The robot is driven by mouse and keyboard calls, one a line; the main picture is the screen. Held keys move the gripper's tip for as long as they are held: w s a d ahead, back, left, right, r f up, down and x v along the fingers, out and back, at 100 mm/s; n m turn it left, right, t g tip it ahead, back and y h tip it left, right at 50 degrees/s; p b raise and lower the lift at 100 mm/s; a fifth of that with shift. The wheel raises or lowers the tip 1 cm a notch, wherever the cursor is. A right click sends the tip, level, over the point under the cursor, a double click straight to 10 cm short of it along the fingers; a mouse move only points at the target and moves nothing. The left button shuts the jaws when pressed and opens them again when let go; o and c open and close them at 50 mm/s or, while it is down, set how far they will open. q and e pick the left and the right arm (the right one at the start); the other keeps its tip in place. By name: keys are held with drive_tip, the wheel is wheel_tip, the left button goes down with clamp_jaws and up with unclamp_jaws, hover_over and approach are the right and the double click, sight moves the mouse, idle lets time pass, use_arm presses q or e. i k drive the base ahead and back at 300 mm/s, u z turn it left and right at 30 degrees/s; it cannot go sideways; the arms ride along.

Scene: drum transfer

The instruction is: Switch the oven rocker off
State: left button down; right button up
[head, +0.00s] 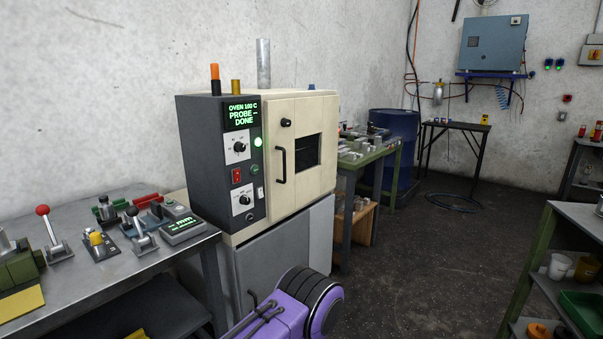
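The oven (300,150) is a cream cabinet with a dark control panel on its left side, standing left of centre in the head view. The red oven rocker (237,175) sits on that panel, between two knobs with white dials. It is too small to tell which way it is tipped. The display (241,114) above reads "OVEN 160 C PROBE DONE" in green, and a green lamp (258,142) is lit. The oven door looks closed. Neither of my grippers is in view.
A metal bench (100,270) with levers and small devices stands left of the oven. A green-framed table (355,160) and a blue drum (395,130) are behind it. Shelving (560,220) stands at the right. The dark floor between is mostly open, with a coiled hose (453,202) farther back.

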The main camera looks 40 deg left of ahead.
sight(236, 172)
drive_tip(key=z, duration=0.15)
drive_tip(key=i, duration=0.85)
drive_tip(key=u, duration=0.85)
drive_tip(key=i, duration=0.7)
drive_tip(key=u, duration=0.7)
